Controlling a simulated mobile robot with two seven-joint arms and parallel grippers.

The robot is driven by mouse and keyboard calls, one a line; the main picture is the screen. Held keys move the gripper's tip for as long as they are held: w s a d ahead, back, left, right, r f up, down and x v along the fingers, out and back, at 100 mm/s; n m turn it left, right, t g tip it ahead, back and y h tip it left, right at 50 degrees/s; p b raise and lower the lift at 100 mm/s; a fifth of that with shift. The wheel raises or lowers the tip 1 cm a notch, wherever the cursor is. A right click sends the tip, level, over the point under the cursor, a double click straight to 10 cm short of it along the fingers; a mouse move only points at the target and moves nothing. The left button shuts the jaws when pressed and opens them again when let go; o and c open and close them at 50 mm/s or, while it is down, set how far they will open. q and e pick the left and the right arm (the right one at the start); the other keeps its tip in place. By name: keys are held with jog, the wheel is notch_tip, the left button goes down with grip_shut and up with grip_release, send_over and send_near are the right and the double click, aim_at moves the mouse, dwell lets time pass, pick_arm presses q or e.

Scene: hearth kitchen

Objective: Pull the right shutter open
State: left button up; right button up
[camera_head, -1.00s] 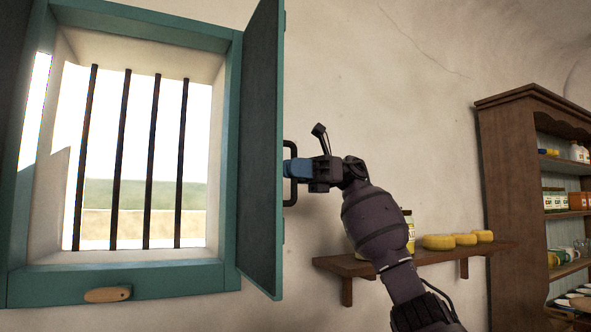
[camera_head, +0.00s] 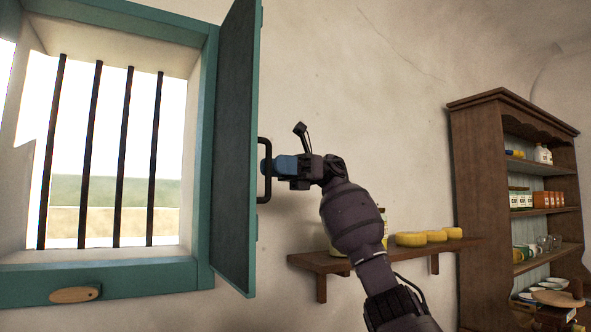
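The right shutter (camera_head: 236,150) is a teal wooden panel hinged on the right side of the window frame. It stands swung out from the window and shows as a narrow, steep panel. Its dark bar handle (camera_head: 263,190) sticks out on its right side. My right gripper (camera_head: 268,167) has its blue fingers level with the middle of the handle, with the tips at its outer bar. The fingers show side-on, so I cannot tell whether they are closed around the bar. My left gripper is not in view.
The barred window opening (camera_head: 110,150) is uncovered, with a wooden latch (camera_head: 75,294) on the sill. A wall shelf (camera_head: 318,262) with yellow rounds (camera_head: 410,240) is below and behind my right arm. A brown cupboard (camera_head: 482,200) stands at the right.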

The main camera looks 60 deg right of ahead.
jog(key=v, duration=0.8)
jog(key=shift+s+d, duration=0.2)
jog(key=shift+d, duration=0.1)
dwell(0.3)
